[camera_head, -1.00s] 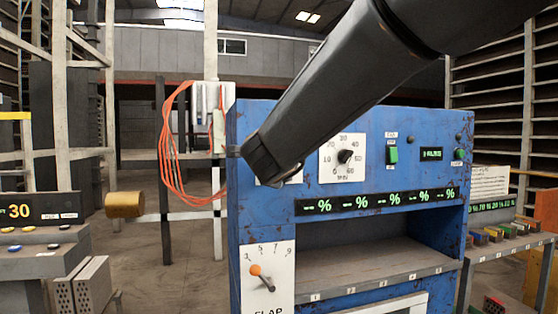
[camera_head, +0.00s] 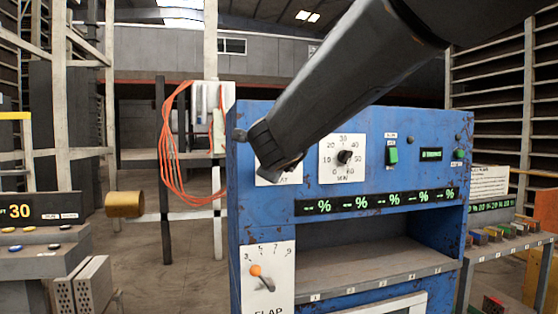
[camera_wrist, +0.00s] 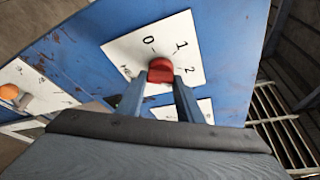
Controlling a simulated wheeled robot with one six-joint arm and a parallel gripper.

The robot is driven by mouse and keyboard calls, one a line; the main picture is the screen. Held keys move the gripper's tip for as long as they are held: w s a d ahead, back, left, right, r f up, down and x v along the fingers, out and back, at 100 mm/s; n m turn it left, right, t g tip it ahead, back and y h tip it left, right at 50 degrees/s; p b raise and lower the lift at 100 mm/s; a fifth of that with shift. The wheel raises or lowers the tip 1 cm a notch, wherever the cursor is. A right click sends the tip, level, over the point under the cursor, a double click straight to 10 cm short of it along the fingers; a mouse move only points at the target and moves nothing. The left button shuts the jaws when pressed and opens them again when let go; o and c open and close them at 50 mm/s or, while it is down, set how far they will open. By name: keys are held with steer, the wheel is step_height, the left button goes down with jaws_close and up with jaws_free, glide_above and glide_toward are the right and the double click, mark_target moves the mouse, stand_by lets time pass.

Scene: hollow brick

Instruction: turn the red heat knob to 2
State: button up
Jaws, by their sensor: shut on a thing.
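The red heat knob (camera_wrist: 160,70) sits on a white dial plate (camera_wrist: 128,56) with the marks 0, 1 and 2, on the blue panel. In the wrist view my gripper (camera_wrist: 161,82) is shut on the knob, one finger on each side. No pointer on the knob can be made out, so its setting cannot be told. In the head view my gripper (camera_head: 281,170) is in front of the heat plate (camera_head: 292,178); it hides the knob and most of the plate.
Right of it on the blue cabinet (camera_head: 270,215) are a black minute dial (camera_head: 345,157) and a green switch (camera_head: 392,155). Below are a row of green percent displays (camera_head: 376,201), an open shelf and an orange-tipped flap lever (camera_head: 256,270).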

steer(key=o, duration=1.1)
steer(key=shift+f, duration=0.2)
steer(key=shift+r, duration=0.1)
steer(key=shift+b+v, duration=0.3)
steer(key=shift+v, duration=3.7)
